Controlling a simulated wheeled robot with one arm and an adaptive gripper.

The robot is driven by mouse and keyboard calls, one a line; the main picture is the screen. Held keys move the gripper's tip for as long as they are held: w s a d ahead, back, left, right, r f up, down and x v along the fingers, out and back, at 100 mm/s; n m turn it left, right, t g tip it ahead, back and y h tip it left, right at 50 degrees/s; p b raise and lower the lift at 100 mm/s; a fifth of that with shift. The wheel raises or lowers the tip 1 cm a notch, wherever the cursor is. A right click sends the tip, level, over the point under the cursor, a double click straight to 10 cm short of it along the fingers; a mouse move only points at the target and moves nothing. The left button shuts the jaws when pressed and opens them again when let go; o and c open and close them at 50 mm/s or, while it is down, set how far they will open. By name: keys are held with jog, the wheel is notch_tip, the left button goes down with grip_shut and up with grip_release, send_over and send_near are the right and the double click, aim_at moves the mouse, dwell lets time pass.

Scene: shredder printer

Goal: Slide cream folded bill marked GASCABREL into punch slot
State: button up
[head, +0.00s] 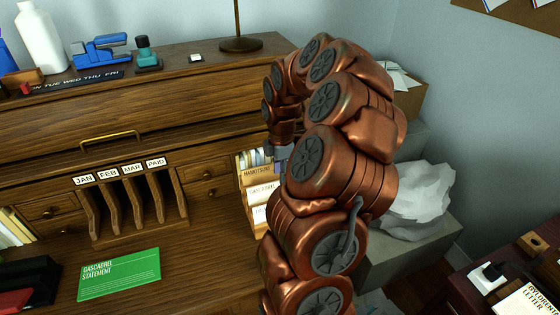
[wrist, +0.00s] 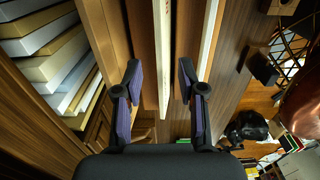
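The cream bill marked GASCABREL (head: 262,190) stands in a small rack at the right of the desk, between a card marked HANKOTSUMI (head: 256,172) and another cream card (head: 260,213). A blue desk tool (head: 100,50), which looks like the punch, sits on the desk's top; its slot cannot be made out. My gripper (head: 280,155) is at the rack, largely hidden behind my copper arm. In the wrist view my gripper (wrist: 158,68) is open, with a thin pale paper edge (wrist: 163,45) between its fingers and clear gaps on both sides. I cannot tell which bill that edge belongs to.
A green GASCABREL statement (head: 120,274) lies on the desk, below slots labelled JAN to PAID (head: 125,205). A white bottle (head: 42,40), a teal stamp (head: 146,52) and a lamp base (head: 240,44) stand on top. Crumpled paper (head: 420,200) is at the right.

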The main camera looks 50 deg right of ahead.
jog(key=shift+f, duration=1.15)
grip_shut()
jog(key=shift+r, duration=0.1)
jog(key=shift+r+p, duration=0.45)
jog(key=shift+r, duration=0.45)
jog(key=shift+s+r+p, duration=0.1)
jog(key=shift+r+p, duration=1)
jog(key=shift+r, duration=2.4)
jog(key=shift+r, duration=0.1)
